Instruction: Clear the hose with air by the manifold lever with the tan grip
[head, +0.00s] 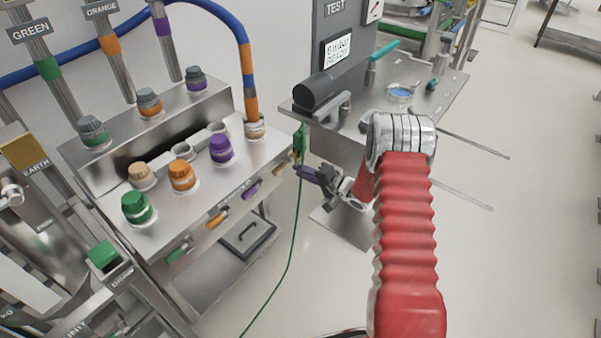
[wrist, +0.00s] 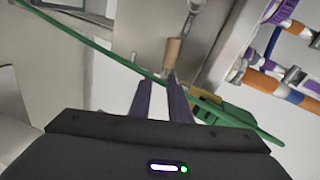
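The manifold (head: 205,185) is a steel block with coloured caps on top and levers with green, orange and purple grips along its front edge. The lever's tan grip (wrist: 173,52) shows in the wrist view just beyond my fingertips, close to the right one; contact cannot be told. In the head view the tan grip (head: 279,168) is small, at the right end of the lever row. My gripper (head: 303,172) is beside it, dark-fingered. In the wrist view my gripper (wrist: 160,80) has its fingers apart with nothing clearly between them. A blue hose (head: 215,12) ends in an orange section at the tan-banded port.
A thin green line (head: 296,225) hangs beside my gripper and crosses close to the fingers in the wrist view. A green and yellow fitting (head: 299,143) is just above my gripper. The test bench (head: 440,95) stands behind, with open floor to the right.

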